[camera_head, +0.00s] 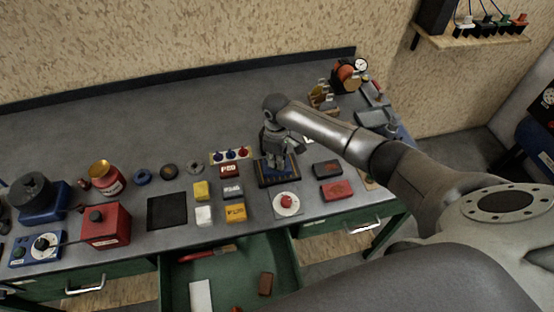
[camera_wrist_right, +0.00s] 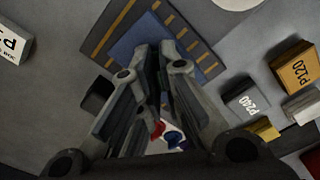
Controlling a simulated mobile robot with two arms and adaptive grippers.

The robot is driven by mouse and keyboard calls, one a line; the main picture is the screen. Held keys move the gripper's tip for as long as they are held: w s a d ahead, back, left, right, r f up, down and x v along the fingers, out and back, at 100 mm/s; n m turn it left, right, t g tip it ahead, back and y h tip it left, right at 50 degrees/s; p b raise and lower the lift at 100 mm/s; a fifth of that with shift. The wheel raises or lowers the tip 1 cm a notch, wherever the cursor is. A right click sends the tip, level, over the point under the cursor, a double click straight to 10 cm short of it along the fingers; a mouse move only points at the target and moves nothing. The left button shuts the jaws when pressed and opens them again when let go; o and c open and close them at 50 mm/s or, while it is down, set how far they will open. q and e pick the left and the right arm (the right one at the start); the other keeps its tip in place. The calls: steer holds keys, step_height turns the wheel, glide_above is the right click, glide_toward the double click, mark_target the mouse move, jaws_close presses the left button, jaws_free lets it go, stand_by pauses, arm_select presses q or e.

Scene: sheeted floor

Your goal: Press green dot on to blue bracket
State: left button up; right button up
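The blue bracket (camera_wrist_right: 140,37) shows in the right wrist view as a blue block on a dark base with orange stripes. In the head view the base (camera_head: 283,180) stands near the table's front, right of centre, with the bracket partly hidden behind my right gripper (camera_head: 277,158). My right gripper points down over it. In the wrist view its fingers (camera_wrist_right: 158,60) are close together with a narrow gap and cover part of the bracket. I cannot make out a separate green dot. My left gripper is not in view.
Yellow, white and grey blocks (camera_head: 235,212) lie left of the base. A white disc with a red top (camera_head: 287,204) lies in front, and dark and red blocks (camera_head: 336,190) to the right. A drawer (camera_head: 240,265) stands open below.

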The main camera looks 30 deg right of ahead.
steer(key=o, duration=0.5)
steer(key=shift+c, duration=0.2)
step_height(320, 180, up, 12)
